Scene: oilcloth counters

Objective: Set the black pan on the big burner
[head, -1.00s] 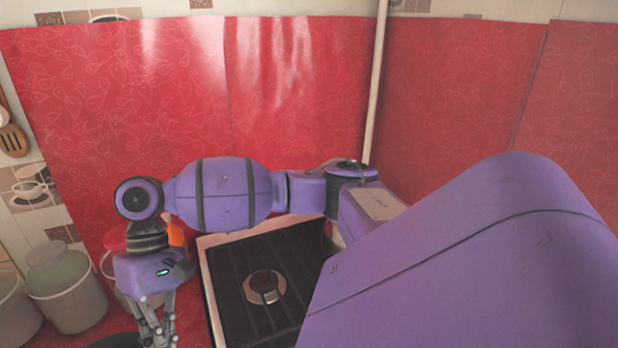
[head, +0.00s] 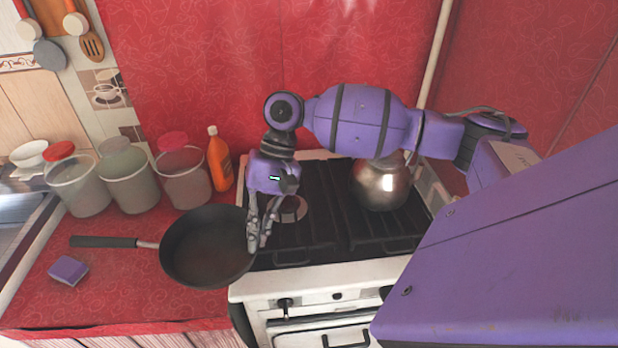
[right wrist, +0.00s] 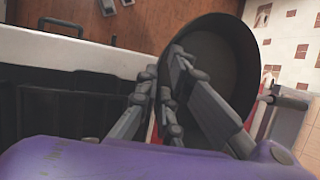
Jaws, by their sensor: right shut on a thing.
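The black pan (head: 205,245) is at the left side of the stove, its handle (head: 105,242) pointing left. Its right edge overlaps the stove's left edge in the head view; I cannot tell its height above the counter. My right gripper (head: 254,244) is shut on the pan's right rim. The right wrist view also shows the fingers (right wrist: 168,70) at the rim of the pan (right wrist: 212,62). A bare burner (head: 293,208) lies on the stove (head: 335,275), partly behind the gripper; its size compared with the others is unclear. My left gripper is out of view.
A metal kettle (head: 380,184) stands on the stove's right side, partly behind my right arm. Lidded containers (head: 128,175) and an orange bottle (head: 219,160) line the back of the red counter. A purple sponge (head: 68,270) lies at the counter's front left.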

